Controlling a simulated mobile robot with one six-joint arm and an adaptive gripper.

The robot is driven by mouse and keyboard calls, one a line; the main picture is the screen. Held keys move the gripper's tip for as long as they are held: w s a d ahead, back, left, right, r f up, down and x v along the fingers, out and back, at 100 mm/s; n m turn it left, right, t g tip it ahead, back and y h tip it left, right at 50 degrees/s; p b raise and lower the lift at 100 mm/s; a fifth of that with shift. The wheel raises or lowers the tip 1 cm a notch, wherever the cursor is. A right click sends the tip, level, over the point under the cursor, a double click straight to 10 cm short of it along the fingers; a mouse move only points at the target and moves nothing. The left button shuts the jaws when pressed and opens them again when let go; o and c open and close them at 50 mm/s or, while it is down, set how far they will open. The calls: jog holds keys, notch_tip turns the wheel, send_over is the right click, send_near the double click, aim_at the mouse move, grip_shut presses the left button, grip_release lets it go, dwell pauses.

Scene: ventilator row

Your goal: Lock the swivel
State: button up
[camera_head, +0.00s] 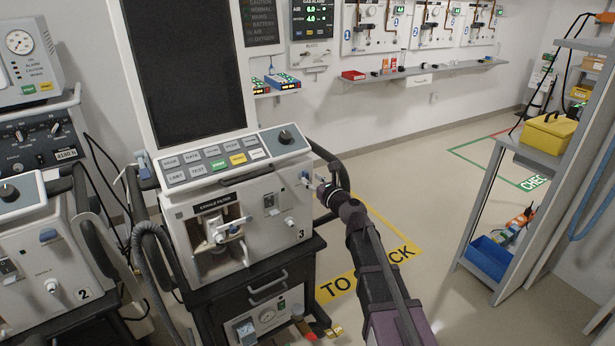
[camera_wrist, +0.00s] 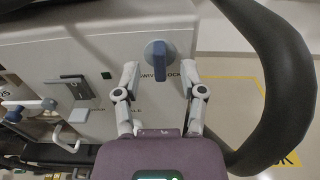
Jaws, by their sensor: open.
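The swivel lock is a blue-grey knob with an upright grip (camera_wrist: 159,58) on the pale front panel in the wrist view. A partly covered "SWIVEL LOCK" label is beside it. My gripper (camera_wrist: 160,71) is open, with one finger on each side of the knob and the tips close to the panel. I cannot tell whether either finger touches the knob. In the head view my gripper (camera_head: 318,184) is at the right front edge of the ventilator marked 3 (camera_head: 285,257), and the knob is small and hard to make out there.
A thick dark bar (camera_wrist: 292,95) curves close to the gripper's right in the wrist view. The exhale filter (camera_head: 226,232) sits in an opening to the left. A shelf rack (camera_head: 480,210) with a yellow case (camera_head: 549,133) stands at the right. The floor between is open.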

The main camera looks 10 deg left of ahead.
jog(key=shift+x, duration=1.5)
grip_shut()
